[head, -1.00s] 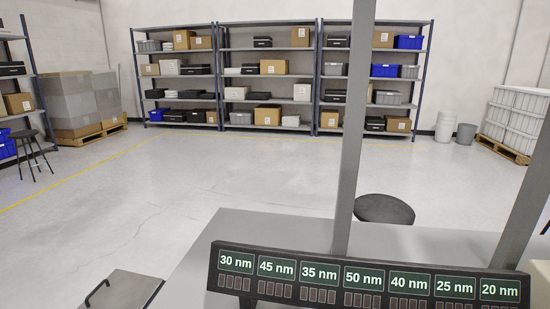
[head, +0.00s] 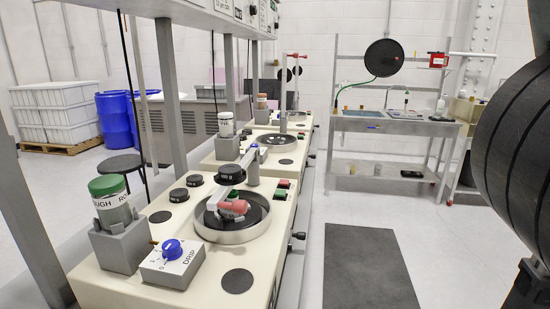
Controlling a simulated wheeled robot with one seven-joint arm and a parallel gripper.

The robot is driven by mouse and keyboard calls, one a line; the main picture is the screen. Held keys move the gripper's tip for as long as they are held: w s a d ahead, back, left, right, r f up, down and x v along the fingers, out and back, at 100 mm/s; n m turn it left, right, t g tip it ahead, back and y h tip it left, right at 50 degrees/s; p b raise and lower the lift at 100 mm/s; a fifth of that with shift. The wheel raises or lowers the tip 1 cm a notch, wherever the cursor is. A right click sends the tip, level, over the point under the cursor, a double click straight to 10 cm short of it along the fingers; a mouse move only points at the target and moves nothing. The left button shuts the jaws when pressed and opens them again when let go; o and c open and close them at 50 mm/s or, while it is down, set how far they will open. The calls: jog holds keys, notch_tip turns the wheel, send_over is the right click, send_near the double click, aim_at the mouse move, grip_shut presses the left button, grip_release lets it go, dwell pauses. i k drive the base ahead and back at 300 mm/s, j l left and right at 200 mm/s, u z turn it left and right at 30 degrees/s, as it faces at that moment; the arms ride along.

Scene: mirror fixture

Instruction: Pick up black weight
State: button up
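Several small round black pieces that could be the black weight are on the nearest cream polishing machine (head: 130,288). One black disc with a pale mark (head: 231,173) sits at the swing arm over the round plate. Two more black pieces, one behind (head: 195,180) and one in front (head: 179,195), sit left of the plate. I cannot tell which is meant. A red-brown cylinder (head: 234,207) lies on the dark plate inside the metal ring (head: 219,234). My gripper is not in view.
A green-capped bottle (head: 112,205) in a grey holder and a drip control box (head: 172,263) with a blue knob stand at the machine's front left. Grey posts rise along the left. A dark floor mat (head: 368,268) and clear floor lie right. A large black ribbed form fills the right edge.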

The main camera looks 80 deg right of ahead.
aim_at(229, 173)
jog(key=z, duration=0.95)
